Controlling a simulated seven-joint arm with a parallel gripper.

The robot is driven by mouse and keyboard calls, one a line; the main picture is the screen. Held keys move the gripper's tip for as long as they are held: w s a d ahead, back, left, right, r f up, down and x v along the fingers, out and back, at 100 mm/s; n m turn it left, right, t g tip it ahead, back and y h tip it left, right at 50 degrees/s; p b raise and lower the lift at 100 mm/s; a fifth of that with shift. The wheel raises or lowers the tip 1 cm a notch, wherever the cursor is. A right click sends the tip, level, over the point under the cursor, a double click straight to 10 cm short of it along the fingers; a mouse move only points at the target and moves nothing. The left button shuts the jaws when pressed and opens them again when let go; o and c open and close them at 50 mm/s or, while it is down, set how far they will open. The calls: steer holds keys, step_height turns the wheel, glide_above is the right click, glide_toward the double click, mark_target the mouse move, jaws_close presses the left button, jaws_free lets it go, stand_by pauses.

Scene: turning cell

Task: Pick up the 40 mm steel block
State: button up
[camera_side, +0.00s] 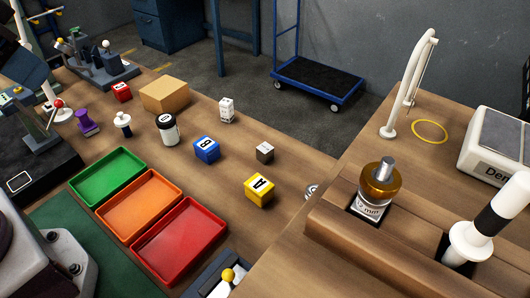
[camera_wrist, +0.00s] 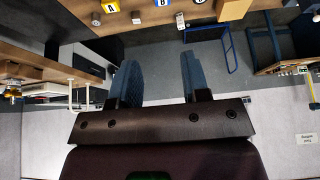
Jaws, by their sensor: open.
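A silver metal block (camera_side: 368,208) with a marking ending in "mm" sits in a recess of the raised wooden bench at the right of the side view. The number before "mm" is not clear. An amber-brown round piece with a steel pin (camera_side: 381,180) stands on top of it and hides its upper face. A small plain grey-brown cube (camera_side: 265,152) lies apart on the lower table. My gripper (camera_wrist: 160,78) shows in the wrist view with its two blue fingers apart and nothing between them. It is away from the table and touches no block.
On the lower table are a yellow block A (camera_side: 259,190), a blue block B (camera_side: 207,150), a white block (camera_side: 227,110), a cardboard box (camera_side: 165,95) and red (camera_side: 180,241), orange and green trays. A white post (camera_side: 489,225) and a bent white stand (camera_side: 408,85) flank the silver block.

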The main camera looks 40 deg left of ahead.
steer(key=o, duration=0.4)
steer(key=m+g, duration=0.1)
steer(key=m, duration=0.1)
glide_toward(264, 148)
steer(key=shift+h, duration=0.3)
steer(key=x, duration=1.1)
steer(key=shift+a, duration=0.25)
